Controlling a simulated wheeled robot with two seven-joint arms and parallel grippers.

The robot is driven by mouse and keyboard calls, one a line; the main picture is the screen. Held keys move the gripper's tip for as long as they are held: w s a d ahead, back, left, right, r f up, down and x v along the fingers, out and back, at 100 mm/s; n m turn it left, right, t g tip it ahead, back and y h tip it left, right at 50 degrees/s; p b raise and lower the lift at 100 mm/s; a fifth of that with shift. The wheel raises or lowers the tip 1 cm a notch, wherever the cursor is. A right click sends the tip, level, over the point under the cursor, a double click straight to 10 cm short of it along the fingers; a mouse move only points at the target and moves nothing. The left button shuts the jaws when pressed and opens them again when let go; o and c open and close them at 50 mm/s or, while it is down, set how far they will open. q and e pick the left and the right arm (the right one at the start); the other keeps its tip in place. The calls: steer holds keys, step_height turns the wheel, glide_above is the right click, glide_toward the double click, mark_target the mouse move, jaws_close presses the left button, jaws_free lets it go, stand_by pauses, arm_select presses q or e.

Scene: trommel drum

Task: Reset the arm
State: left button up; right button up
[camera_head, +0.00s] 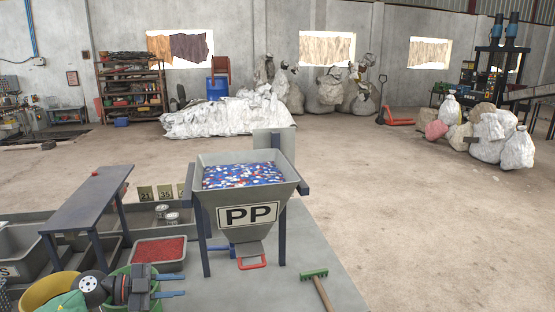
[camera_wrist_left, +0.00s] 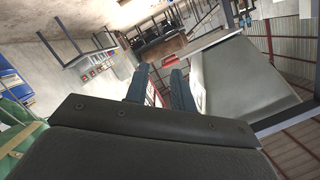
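My left gripper (camera_head: 176,286) is low at the left of the head view, above the buckets and left of the hopper. Its two fingers are apart with nothing between them. They also show apart in the left wrist view (camera_wrist_left: 160,88), pointing toward the hopper's side. The grey hopper (camera_head: 262,258) marked PP stands on blue legs and holds blue, white and red flakes (camera_head: 243,174). A red handle (camera_head: 252,266) is at its spout, and the grey hopper body fills the right of the left wrist view (camera_wrist_left: 245,80). My right gripper is in neither view.
A tray of red granules (camera_head: 159,251) lies left of the hopper. A yellow bucket (camera_head: 48,290) and a green bucket (camera_head: 150,302) are by my left arm. A blue-legged stand (camera_head: 90,200) is behind. A green-headed brush (camera_head: 314,275) lies at the right, with bare table around it.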

arm_select(q)
steer(key=s+f+n+t+y, duration=0.9)
steer(key=f+n+y, duration=0.6)
steer(key=n, duration=0.6)
steer(key=s+d+f+g, duration=0.2)
steer(key=s+f+g, duration=0.15)
steer(key=s, duration=0.35)
steer(key=s+d+f+m+g, duration=0.1)
steer(key=s+d+f+g, duration=0.2)
steer(key=s, duration=0.5)
steer(key=s+d+f+g, duration=0.1)
steer(key=s+f+g, duration=0.2)
steer(key=s+g, duration=0.3)
step_height(320, 180, down, 23)
steer(key=w+d, duration=0.1)
steer(key=d, duration=0.1)
steer(key=s+f, duration=0.3)
steer(key=f, duration=0.8)
steer(key=s+f+h, duration=0.1)
steer(key=s+f, duration=0.3)
steer(key=f, duration=0.7)
steer(key=shift+s+d, duration=0.15)
steer(key=shift+s, duration=0.1)
